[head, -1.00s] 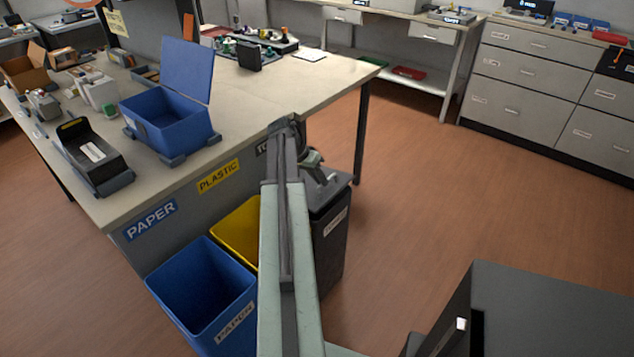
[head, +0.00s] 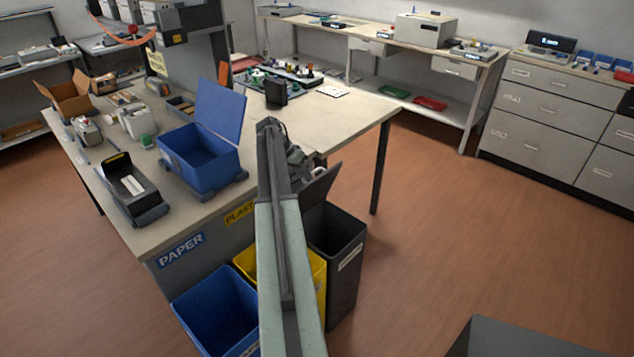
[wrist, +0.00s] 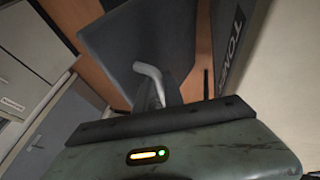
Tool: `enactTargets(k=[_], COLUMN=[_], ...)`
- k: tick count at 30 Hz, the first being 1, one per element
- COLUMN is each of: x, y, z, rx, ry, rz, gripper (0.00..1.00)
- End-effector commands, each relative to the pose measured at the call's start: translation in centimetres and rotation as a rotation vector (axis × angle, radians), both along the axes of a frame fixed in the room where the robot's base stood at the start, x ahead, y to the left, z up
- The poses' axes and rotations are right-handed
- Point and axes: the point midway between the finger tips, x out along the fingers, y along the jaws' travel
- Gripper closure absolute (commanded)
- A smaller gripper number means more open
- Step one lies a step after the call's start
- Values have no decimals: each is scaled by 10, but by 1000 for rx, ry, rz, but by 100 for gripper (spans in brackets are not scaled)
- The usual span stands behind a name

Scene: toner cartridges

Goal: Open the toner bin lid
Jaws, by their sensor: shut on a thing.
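The toner bin (head: 341,262) is the dark grey bin at the right end of the row beside the table. Its lid (head: 320,187) stands tilted up steeply, and the dark inside shows below it. My gripper (head: 297,156) is at the lid's upper part, partly hidden behind my own arm. In the wrist view the grey lid (wrist: 135,45) fills the upper middle, with a pale bent handle (wrist: 150,80) on it. My gripper is shut on the handle; the fingertips themselves are hard to make out. The TONER sign (wrist: 232,40) shows at the right there.
A yellow bin (head: 310,280) and a blue bin (head: 215,310) stand left of the toner bin. The table (head: 345,125) behind carries a blue open box (head: 200,160) and other items.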

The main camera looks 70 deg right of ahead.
Motion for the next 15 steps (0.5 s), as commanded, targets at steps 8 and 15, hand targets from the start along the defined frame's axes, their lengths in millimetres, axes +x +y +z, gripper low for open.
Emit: enactTargets(k=[8, 15], x=[31, 40], y=[-9, -12], z=[0, 0], rx=[6, 7], ry=[-8, -7], rz=[-1, -3], gripper=[100, 100])
